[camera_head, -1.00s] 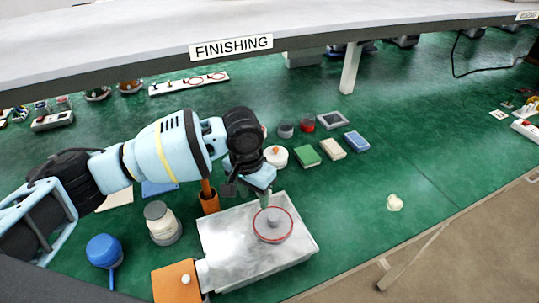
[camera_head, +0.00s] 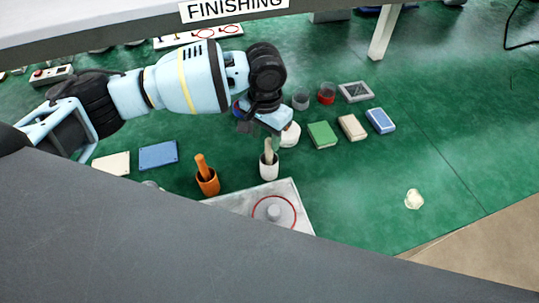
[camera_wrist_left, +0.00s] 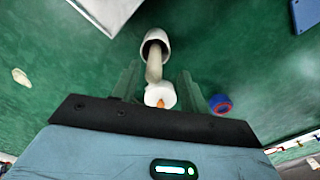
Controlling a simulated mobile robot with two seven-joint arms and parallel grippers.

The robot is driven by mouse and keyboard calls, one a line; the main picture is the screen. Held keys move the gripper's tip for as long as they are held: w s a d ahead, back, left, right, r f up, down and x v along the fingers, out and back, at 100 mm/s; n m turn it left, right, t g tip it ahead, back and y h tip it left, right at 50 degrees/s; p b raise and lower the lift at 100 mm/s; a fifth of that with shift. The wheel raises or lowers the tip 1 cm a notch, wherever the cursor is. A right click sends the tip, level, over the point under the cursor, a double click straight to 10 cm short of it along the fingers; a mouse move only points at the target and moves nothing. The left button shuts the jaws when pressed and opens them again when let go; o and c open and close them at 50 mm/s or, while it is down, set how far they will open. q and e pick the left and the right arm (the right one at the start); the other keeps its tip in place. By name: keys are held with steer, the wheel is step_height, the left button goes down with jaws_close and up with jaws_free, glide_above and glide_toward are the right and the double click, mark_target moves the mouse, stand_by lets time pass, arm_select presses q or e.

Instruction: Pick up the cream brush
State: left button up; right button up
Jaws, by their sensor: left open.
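The cream brush (camera_head: 268,149) stands handle up in a white cup (camera_head: 268,170), just behind the metal plate. My left gripper (camera_head: 267,130) is over the handle, pointing down; its fingers are hard to make out in the head view. In the left wrist view my open left gripper (camera_wrist_left: 159,72) has a finger on each side of the cream handle (camera_wrist_left: 153,66), with gaps on both sides, so it is not gripped. The white cup (camera_wrist_left: 155,38) lies beyond the fingertips. The brush's lower end is hidden in the cup. My right gripper is not in view.
An orange brush in an orange cup (camera_head: 208,184) stands left of the white cup. A metal plate (camera_head: 297,205) with a red ring is in front. A white round container (camera_head: 290,135) is close behind the gripper. Green, cream and blue blocks (camera_head: 322,135) lie right.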

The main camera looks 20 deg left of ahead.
mark_target(269, 150)
arm_select(q)
steer(key=shift+d+f, duration=0.2)
steer(key=shift+f, duration=1)
steer(key=shift+d+f, duration=0.2)
steer(key=shift+f, duration=1.45)
steer(key=shift+c, duration=0.4)
jaws_close()
